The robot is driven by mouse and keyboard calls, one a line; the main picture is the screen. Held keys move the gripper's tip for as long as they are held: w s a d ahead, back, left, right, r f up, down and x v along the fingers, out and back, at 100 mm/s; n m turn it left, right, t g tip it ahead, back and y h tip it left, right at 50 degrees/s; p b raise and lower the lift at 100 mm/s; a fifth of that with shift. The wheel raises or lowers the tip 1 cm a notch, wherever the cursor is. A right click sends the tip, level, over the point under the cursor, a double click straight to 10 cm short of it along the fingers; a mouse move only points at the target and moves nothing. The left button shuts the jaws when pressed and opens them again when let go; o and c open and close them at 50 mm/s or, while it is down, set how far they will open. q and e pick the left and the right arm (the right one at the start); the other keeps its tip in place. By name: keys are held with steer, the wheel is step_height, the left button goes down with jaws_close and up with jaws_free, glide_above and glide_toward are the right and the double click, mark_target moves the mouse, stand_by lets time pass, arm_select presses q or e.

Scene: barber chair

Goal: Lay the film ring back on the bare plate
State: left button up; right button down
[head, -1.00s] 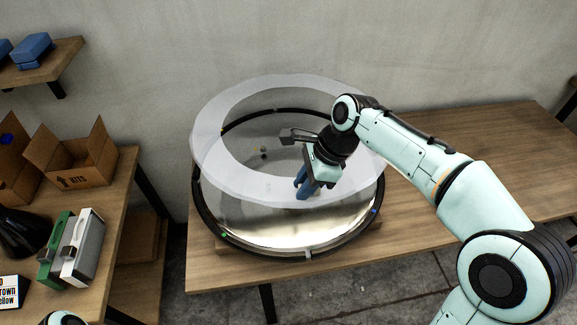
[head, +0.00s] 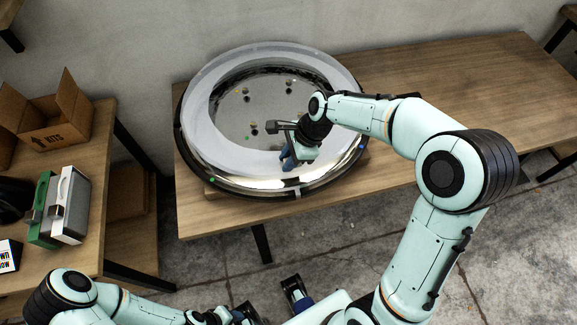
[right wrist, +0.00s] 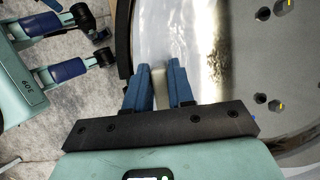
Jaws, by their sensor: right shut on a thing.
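The film ring (head: 203,137) is a wide translucent whitish band. In the head view it is over the round plate (head: 236,115), which has a dark rim and several small studs. The ring covers much of the plate's left and back; whether it touches the plate is unclear. My right gripper (head: 288,158) is at the ring's near right part. In the right wrist view its blue fingers are shut on a pale tab (right wrist: 158,84), seemingly the ring's. The shiny plate (right wrist: 225,103) is beneath. My left gripper (head: 270,303) is open and empty, low in front of the table.
The plate's assembly stands on a wooden table (head: 450,90), clear to the right. On a side table at left are an open cardboard box (head: 50,130), a green and white case (head: 70,205) and a small printed box (head: 8,255). Concrete floor shows in front.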

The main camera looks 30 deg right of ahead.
step_height(320, 180, down, 4)
steer(key=shift+f+b, duration=0.1)
steer(key=shift+b, duration=0.25)
steer(key=c, duration=1)
jaws_free()
steer(key=p+v, duration=0.2)
steer(key=v, duration=1)
steer(key=shift+s, duration=0.1)
